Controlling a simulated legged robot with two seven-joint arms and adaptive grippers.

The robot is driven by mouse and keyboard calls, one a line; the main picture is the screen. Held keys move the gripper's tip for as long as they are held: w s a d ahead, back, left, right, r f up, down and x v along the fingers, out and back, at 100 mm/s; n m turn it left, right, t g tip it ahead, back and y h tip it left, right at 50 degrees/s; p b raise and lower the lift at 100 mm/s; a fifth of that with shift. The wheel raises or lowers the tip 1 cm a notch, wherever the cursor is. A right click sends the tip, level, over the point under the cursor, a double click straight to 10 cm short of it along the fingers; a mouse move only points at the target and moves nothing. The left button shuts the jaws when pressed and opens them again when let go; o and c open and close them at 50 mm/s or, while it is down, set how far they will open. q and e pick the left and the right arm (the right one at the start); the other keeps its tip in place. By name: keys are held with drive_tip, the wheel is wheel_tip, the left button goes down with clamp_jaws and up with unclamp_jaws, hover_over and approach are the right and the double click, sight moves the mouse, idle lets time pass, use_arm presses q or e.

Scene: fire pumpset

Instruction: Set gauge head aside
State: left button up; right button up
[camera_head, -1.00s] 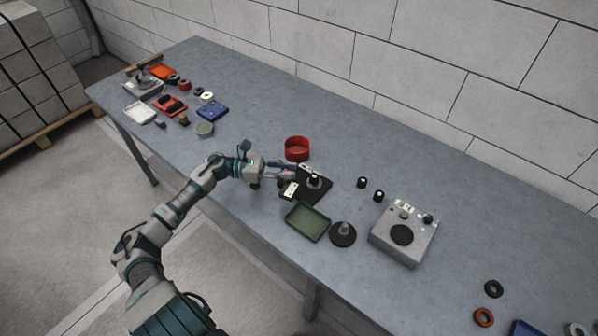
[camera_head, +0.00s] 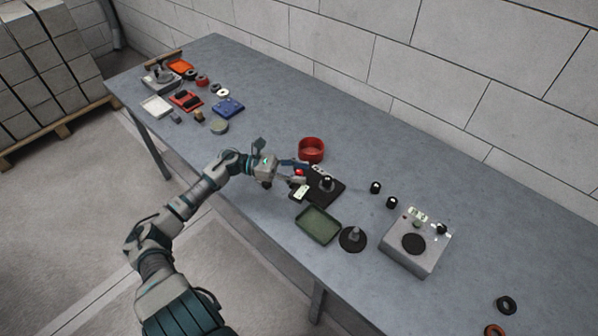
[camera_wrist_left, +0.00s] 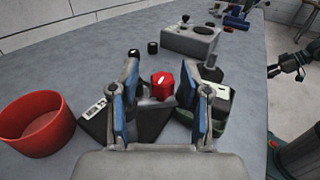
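My left gripper (camera_head: 299,179) reaches over a dark base plate (camera_head: 332,197) on the bench. In the left wrist view its two blue-padded fingers (camera_wrist_left: 162,105) stand apart. A red faceted piece (camera_wrist_left: 162,84) shows in the gap between them, with space on both sides; a bit of red (camera_head: 299,172) shows by the fingers in the head view. I cannot tell whether this is the gauge head. A dark upright part with a pale base (camera_head: 326,184) stands on the plate. My right gripper appears small at the right edge of the wrist view (camera_wrist_left: 280,72), its fingers unclear.
A red round bowl (camera_head: 311,150) stands behind the gripper. A green tray (camera_head: 318,225) and a black disc with a knob (camera_head: 352,239) lie in front. A grey box (camera_head: 415,245) and two small black cylinders (camera_head: 383,195) are to the right.

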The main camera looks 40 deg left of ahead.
use_arm(q)
drive_tip(key=shift+s+r, duration=0.1)
drive_tip(key=v, duration=1.2)
